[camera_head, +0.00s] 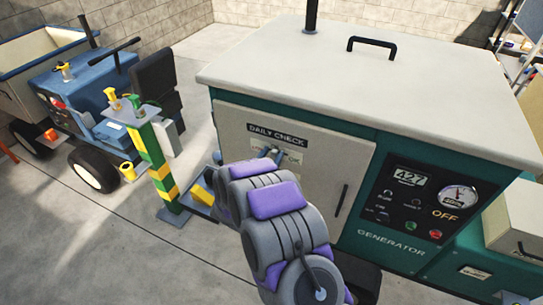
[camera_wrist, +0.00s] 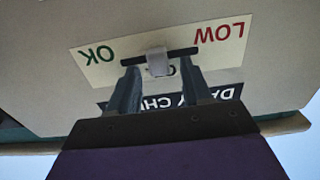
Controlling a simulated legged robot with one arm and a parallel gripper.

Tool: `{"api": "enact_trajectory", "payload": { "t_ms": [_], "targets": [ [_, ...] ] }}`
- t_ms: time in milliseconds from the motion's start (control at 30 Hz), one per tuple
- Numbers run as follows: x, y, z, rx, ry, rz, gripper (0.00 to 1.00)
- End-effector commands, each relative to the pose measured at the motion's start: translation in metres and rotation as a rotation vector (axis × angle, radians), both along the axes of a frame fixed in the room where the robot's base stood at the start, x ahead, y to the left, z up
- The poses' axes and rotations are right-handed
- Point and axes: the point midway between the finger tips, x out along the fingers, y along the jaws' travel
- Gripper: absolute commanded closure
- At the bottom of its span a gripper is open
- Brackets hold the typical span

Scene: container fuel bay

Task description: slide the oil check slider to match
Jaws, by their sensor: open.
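The oil check slider is a small light-grey knob (camera_wrist: 158,62) on a dark horizontal slot (camera_wrist: 186,53), near its middle. Its pale label plate (camera_wrist: 100,72) appears upside down in the wrist view, with green OK at left and red LOW at right. My gripper (camera_wrist: 160,78) is open, its two dark fingers on either side of the knob, with gaps visible between them and it. In the head view my gripper (camera_head: 269,155) is at the panel under the DAILY CHECK sign (camera_head: 277,136), and my arm hides part of the plate.
The green generator (camera_head: 405,244) carries a display, a round gauge (camera_head: 458,199) and buttons on the right. A door handle (camera_head: 341,200) is right of my arm. A yellow-green post (camera_head: 155,165) and a blue cart (camera_head: 95,85) stand left. Bare floor (camera_head: 90,240) lies at lower left.

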Motion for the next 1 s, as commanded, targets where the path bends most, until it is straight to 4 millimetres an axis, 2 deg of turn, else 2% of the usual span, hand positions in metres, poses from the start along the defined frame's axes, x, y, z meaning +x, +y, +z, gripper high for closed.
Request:
{"api": "enact_trajectory", "payload": {
  "t_ms": [67, 567, 1000],
  "targets": [
    [0.0, 0.0002, 0.0, 0.0, 0.0, 0.0, 0.51],
    [0.0002, -0.0025, 0.001, 0.003, -0.001, -0.001, 0.99],
    [0.0002, -0.0027, 0.0012, 0.002, -0.002, -0.001, 1.0]
  ]
}}
